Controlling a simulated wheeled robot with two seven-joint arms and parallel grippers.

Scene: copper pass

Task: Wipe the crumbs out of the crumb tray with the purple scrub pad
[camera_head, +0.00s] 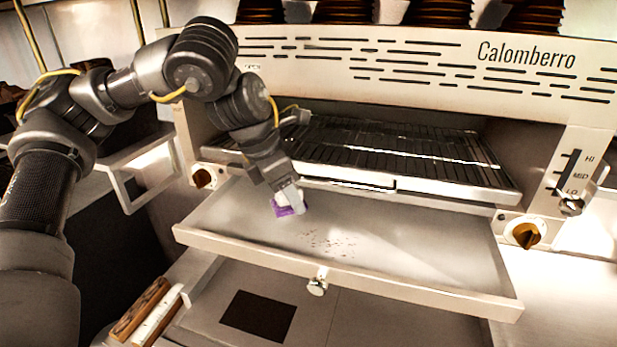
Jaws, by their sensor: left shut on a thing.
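The crumb tray (410,285) is pulled out below the grill rack, with a pale floor and a knob on its front. A patch of dark crumbs (330,243) lies near the middle of its floor. My left gripper (288,197) is shut on the purple scrub pad (291,209) over the left part of the tray, up and left of the crumbs. The pad is low over the tray floor; I cannot tell whether it touches. The gripper hides part of the pad. My right gripper is not in view.
The wire grill rack (400,155) sits just above and behind the tray. Orange-brown control knobs stand at the left (203,178) and right (526,235). A lever (571,205) is at the far right. A wooden-sided object (141,309) lies below the tray's left corner.

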